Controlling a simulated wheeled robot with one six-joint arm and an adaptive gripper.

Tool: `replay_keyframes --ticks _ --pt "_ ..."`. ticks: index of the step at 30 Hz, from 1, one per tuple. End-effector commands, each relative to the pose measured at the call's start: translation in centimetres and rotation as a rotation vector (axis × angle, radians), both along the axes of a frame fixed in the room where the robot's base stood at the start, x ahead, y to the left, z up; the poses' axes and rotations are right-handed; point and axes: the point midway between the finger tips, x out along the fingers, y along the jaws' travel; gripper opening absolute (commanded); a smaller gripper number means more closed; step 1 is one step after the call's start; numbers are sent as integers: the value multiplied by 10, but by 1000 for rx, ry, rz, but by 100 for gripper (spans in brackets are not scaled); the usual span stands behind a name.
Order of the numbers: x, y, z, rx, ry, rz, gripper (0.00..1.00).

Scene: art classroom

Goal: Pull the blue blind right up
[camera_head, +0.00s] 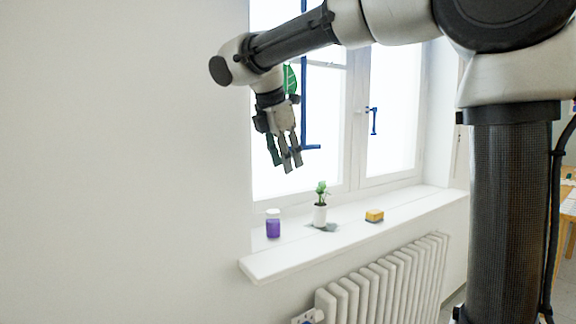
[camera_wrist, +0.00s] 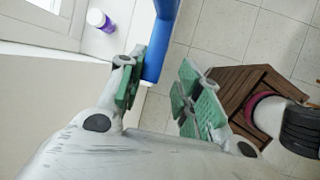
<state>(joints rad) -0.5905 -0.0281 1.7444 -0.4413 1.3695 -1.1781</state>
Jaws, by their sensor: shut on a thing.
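In the head view a narrow upright blue strip (camera_head: 305,95) runs down in front of the window, with a short blue piece (camera_head: 311,147) at its foot. No broad sheet of blue blind shows. My gripper (camera_head: 284,160) hangs fingers-down just left of the strip, in front of the glass. In the wrist view a blue bar (camera_wrist: 164,38) runs up from between the green-padded fingers of my gripper (camera_wrist: 162,95), close against the left finger. My gripper is shut on this blue part; the exact contact is hard to see.
On the white sill (camera_head: 350,232) stand a purple jar (camera_head: 273,226), a small potted plant (camera_head: 320,213) and a yellow sponge (camera_head: 374,216). A radiator (camera_head: 385,285) is below. Another blue handle (camera_head: 374,121) is on the right pane. A brown slatted wooden thing (camera_wrist: 236,82) is on the tiled floor.

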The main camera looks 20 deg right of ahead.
Motion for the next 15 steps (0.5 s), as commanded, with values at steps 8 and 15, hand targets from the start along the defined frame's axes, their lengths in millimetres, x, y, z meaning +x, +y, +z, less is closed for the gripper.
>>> replay_keyframes --ticks 8,15 --pt "-9 7 20 2 4 -1 23" --pt "-14 13 37 3 4 0 23"
